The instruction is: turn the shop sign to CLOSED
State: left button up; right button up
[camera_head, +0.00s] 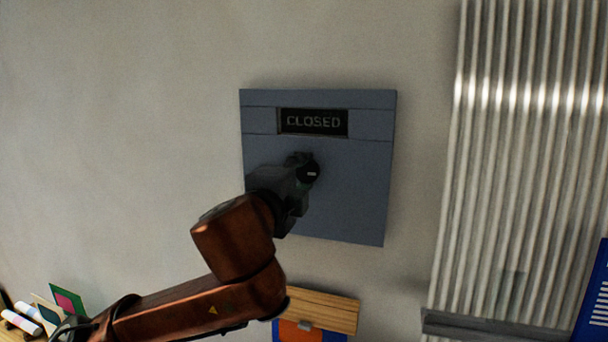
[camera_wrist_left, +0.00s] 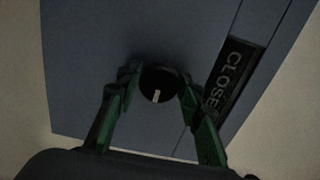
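The shop sign (camera_head: 345,200) is a blue-grey square panel on the wall. Its dark display window (camera_head: 313,122) reads CLOSED, and the same lettering shows sideways in the left wrist view (camera_wrist_left: 231,78). A round black knob (camera_head: 309,173) with a short white mark sits below the window. My left gripper (camera_head: 300,172) is at the knob. In the left wrist view its green-lined fingers are on both sides of the knob (camera_wrist_left: 158,84) and appear closed against it. My right gripper is in no view.
A corrugated light panel (camera_head: 515,150) stands on the right, with a blue board (camera_head: 596,300) at the right edge. A wooden-topped item (camera_head: 325,309) is below the sign. Cards and white rolls (camera_head: 22,322) lie at lower left. The wall around the sign is bare.

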pick_arm(q)
jog(key=o, duration=0.3)
jog(key=shift+o, duration=0.5)
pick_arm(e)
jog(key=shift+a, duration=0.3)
pick_arm(q)
jog(key=shift+s, duration=0.1)
jog(key=shift+s+a, duration=0.1)
jog(key=shift+s, duration=0.1)
jog(key=v, duration=1.1)
jog(key=shift+s, duration=0.25)
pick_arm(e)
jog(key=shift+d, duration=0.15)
